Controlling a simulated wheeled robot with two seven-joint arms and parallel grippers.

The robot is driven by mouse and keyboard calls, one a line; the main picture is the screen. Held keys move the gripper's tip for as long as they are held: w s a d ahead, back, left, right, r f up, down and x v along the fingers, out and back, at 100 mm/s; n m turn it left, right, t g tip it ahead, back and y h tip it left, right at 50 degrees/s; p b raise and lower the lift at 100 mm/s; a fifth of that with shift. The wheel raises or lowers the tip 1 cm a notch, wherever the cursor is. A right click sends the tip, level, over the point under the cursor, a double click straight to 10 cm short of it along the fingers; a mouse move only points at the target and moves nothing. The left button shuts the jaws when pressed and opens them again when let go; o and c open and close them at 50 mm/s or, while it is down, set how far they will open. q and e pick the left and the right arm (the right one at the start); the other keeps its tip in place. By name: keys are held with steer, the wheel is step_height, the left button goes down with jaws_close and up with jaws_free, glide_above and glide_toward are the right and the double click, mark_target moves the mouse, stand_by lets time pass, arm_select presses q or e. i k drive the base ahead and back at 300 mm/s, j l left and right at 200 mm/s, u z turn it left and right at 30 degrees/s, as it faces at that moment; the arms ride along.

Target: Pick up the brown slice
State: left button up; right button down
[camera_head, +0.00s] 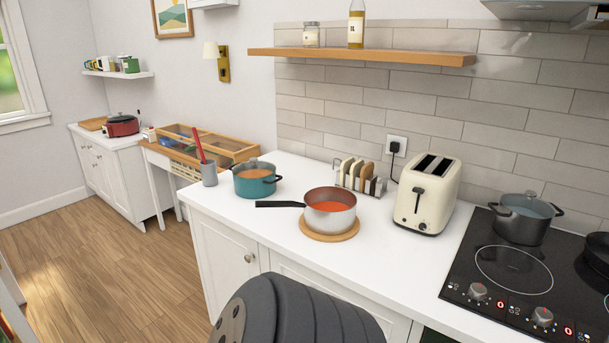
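A toast rack (377,192) stands on the white counter, between the saucepan and the toaster. It holds several upright bread slices of differing shades, side by side. A brown slice (366,176) stands toward the right of the row, darker than the pale slices (346,168) to its left. The rack's wires and neighbouring slices partly hide it. Neither of my grippers shows in the head view.
A cream toaster (423,203) stands just right of the rack. A saucepan (330,211) of red soup sits on a round wooden board (328,236) in front. A teal pot (256,180) stands left, a black cooktop (514,270) right. A wooden shelf (360,56) hangs above.

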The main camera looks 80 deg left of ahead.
mark_target(367, 170)
steer(key=u, duration=2.25)
steer(key=j+z, duration=0.25)
steer(key=z, duration=0.2)
steer(key=j+z, duration=0.25)
steer(key=z, duration=0.2)
steer(key=k, duration=0.05)
